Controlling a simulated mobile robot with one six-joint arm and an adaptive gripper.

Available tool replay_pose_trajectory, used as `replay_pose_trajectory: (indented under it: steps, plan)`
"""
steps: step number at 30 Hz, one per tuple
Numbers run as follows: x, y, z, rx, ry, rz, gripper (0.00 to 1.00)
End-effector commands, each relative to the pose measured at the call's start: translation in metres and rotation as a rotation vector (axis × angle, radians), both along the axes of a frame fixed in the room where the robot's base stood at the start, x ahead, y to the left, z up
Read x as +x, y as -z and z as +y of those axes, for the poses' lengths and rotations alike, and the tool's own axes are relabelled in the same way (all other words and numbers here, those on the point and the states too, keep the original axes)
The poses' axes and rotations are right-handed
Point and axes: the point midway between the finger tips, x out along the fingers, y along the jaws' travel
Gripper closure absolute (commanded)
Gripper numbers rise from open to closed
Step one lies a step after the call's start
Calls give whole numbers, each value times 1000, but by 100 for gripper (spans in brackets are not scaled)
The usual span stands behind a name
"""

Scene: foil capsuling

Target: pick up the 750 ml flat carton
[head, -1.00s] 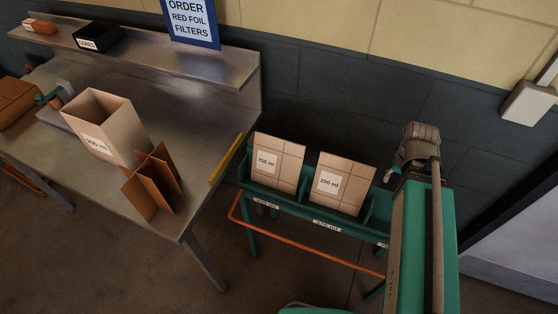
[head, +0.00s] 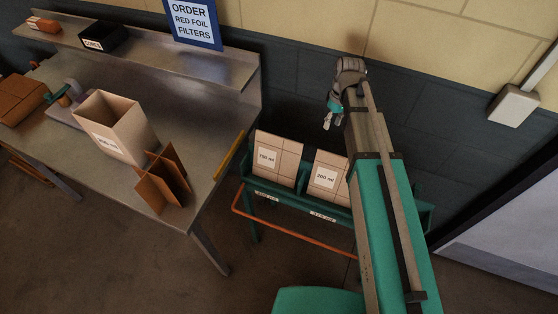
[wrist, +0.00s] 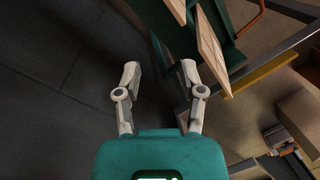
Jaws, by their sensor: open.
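The 750 ml flat carton (head: 278,160) leans upright in the left slot of a green rack (head: 262,187), its white label facing out. A 200 ml flat carton (head: 327,178) stands to its right, partly behind my arm. My gripper (head: 327,126) is open and empty, above the rack and to the right of the 750 ml carton, touching neither. In the wrist view my open fingers (wrist: 160,72) show with nothing between them. A carton panel (wrist: 212,50) stands just beyond the right finger; its label is not visible there.
A metal workbench (head: 85,160) to the left bears an open 750 ml-size box (head: 115,128) and brown dividers (head: 162,180). A yellow strip (head: 230,156) lies along its right edge. An orange rail (head: 290,232) runs before the rack. The wall is close behind.

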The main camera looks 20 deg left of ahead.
Motion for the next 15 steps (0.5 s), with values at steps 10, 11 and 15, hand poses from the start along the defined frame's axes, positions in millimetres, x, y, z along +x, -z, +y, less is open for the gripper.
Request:
replay_pose_trajectory:
  steps: [10,11,15]
  plan:
    - [13,-6,129,89,-484,108,49]
    - [12,-6,135,94,-509,115,49]
    - [9,-7,154,111,-589,133,49]
